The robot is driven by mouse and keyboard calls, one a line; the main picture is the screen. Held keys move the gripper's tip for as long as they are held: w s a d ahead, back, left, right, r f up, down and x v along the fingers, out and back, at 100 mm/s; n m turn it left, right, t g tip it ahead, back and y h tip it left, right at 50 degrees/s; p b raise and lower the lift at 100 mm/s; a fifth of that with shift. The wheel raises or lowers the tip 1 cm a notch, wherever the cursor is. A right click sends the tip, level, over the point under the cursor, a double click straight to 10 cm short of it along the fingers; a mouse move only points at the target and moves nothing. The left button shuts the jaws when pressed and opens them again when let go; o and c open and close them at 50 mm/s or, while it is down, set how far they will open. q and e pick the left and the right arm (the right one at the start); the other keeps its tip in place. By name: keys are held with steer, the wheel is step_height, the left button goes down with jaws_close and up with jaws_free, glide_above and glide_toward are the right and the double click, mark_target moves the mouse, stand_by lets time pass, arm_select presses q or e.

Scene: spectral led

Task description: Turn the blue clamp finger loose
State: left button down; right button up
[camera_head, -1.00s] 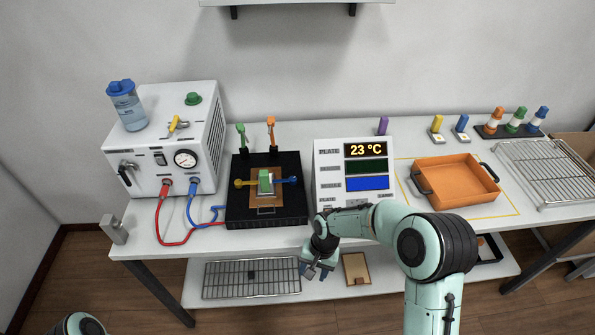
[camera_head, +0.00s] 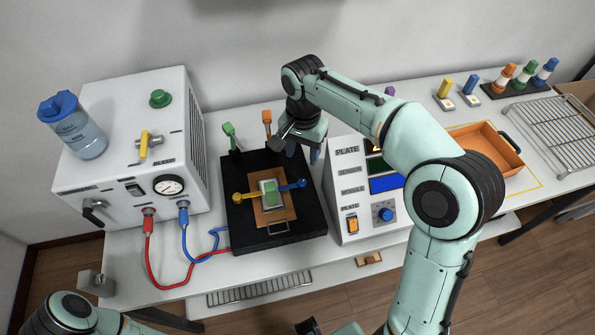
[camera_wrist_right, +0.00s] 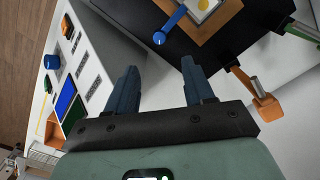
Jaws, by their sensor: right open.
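The blue clamp finger (camera_head: 291,185) lies on the right side of the black plate station (camera_head: 235,215), its inner end at the edge of the small module (camera_head: 270,192) with the green top. In the right wrist view the blue finger (camera_wrist_right: 170,25) shows at the top, its round end (camera_wrist_right: 159,38) toward my gripper. My right gripper (camera_head: 302,152) is above the station's back right part, behind the blue finger and apart from it. Its two fingers (camera_wrist_right: 159,68) are open and empty. The yellow clamp finger (camera_head: 245,197) lies opposite. My left gripper is not in view.
Green (camera_head: 231,138) and orange (camera_head: 267,124) upright levers stand at the station's back edge, left of my right gripper. The display box (camera_head: 347,190) stands close on the right. The chiller box (camera_head: 115,180) with red and blue hoses is on the left.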

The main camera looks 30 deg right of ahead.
mark_target(302, 182)
step_height(302, 182, down, 12)
steer(key=shift+s+f+b, duration=0.1)
steer(key=shift+b, duration=0.7)
jaws_close()
